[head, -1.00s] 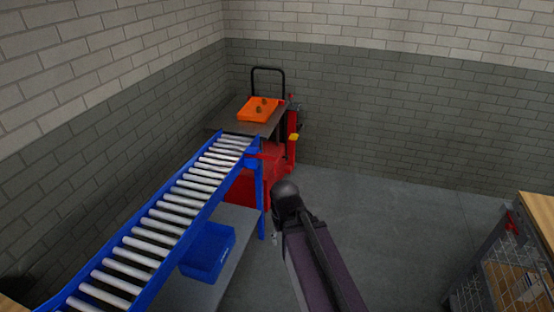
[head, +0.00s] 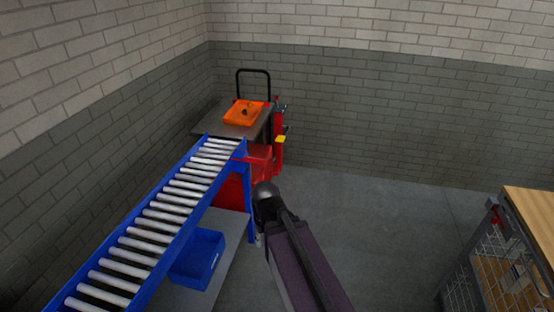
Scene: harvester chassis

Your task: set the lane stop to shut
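The roller lane (head: 175,205) has blue side rails and grey rollers and runs from the lower left up to a lift table. I cannot make out a lane stop for sure. A small yellow part (head: 280,139) sits on a red post beside the lane's far end; I cannot tell whether it belongs to the stop. My dark arm (head: 300,262) reaches in from the bottom, with its black rounded joint (head: 265,196) right of the lane's far leg in the picture. My gripper is not visible; it is probably hidden behind the arm.
A blue bin (head: 197,262) sits on the shelf under the lane. A wood-topped mesh cart (head: 530,215) stands at right. Floor between is clear.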

